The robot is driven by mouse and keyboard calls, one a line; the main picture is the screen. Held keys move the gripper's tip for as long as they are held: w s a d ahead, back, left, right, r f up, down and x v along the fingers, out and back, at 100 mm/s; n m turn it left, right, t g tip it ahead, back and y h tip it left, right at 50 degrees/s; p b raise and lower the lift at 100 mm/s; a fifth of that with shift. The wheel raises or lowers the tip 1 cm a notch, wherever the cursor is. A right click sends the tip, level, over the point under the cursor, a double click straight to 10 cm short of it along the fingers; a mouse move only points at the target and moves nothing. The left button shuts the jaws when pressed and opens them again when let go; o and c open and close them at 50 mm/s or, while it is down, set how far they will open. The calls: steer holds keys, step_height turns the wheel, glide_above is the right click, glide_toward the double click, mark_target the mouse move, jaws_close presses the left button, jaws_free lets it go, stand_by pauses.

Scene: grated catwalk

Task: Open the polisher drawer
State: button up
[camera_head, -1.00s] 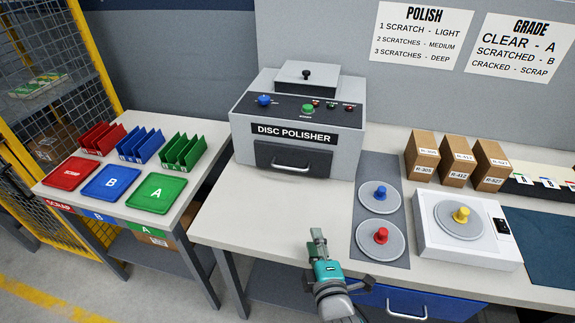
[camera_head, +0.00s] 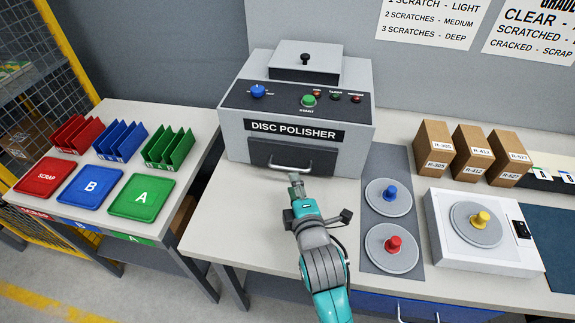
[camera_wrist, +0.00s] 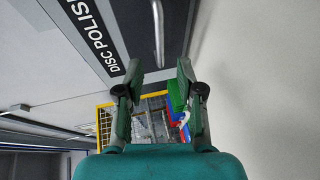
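The grey disc polisher (camera_head: 345,130) stands on the white bench, with a dark drawer front (camera_head: 318,158) low on its face. The drawer is shut flush and has a silver bar handle (camera_head: 290,169). My gripper (camera_head: 296,180) is just in front of the handle. In the wrist view my gripper (camera_wrist: 160,74) is open and empty, fingers apart. The handle (camera_wrist: 158,35) shows there just beyond the fingertips, in line with the gap between them. Whether a finger touches it I cannot tell.
Two discs with blue (camera_head: 390,192) and red (camera_head: 394,243) knobs lie on a grey mat right of my arm. A white scale (camera_head: 455,247) and several brown boxes (camera_head: 470,150) stand further right. The bench left of my gripper is clear.

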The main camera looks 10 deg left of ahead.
mark_target(288, 168)
steer(key=x, duration=0.8)
jaws_close()
